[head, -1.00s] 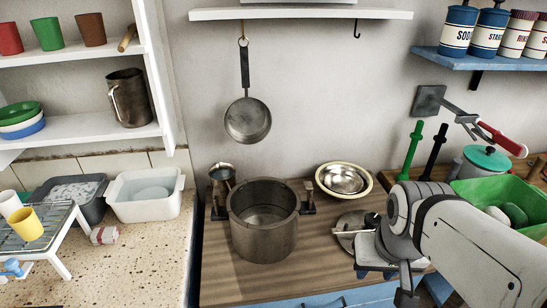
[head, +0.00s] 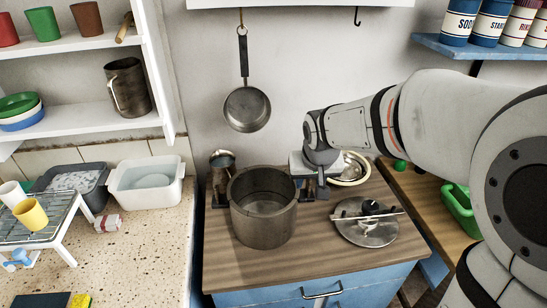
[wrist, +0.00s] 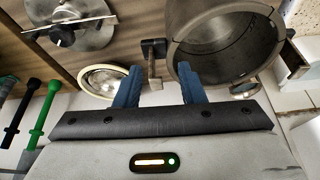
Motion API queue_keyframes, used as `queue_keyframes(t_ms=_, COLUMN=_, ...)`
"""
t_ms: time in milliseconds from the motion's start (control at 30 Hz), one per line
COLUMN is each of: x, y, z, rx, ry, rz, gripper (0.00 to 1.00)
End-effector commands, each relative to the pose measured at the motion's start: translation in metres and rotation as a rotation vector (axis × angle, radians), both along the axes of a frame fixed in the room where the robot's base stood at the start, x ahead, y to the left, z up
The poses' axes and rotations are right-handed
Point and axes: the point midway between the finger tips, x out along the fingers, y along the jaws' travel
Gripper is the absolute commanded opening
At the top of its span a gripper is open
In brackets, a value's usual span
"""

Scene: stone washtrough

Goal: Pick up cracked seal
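I cannot pick out a cracked seal for certain. A large grey metal pot (head: 250,229) stands open on the wooden worktop; a thin dark line runs around its inner wall. A cream ring (head: 362,168) surrounds a shiny metal bowl behind my gripper and also shows in the wrist view (wrist: 84,87). A round metal lid (head: 368,231) with a crossbar lies to the right. My gripper (wrist: 158,70) is open, pointing down beside the pot's right side. In the wrist view, the pot's side handle (wrist: 154,62) appears between its blue fingers. No grip on anything shows.
A pan (head: 247,109) hangs on the wall. A white basin (head: 147,187) and a wire rack (head: 40,232) are on the left counter. A green basin (head: 457,212) is at right. The worktop's front is clear.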

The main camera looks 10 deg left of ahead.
Motion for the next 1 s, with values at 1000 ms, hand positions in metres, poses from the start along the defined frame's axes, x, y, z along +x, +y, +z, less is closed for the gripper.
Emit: queue_keyframes(t_ms=1000, x=0.05, y=0.028, z=-0.075, rx=0.007, ry=-0.017, rz=0.025, gripper=0.36)
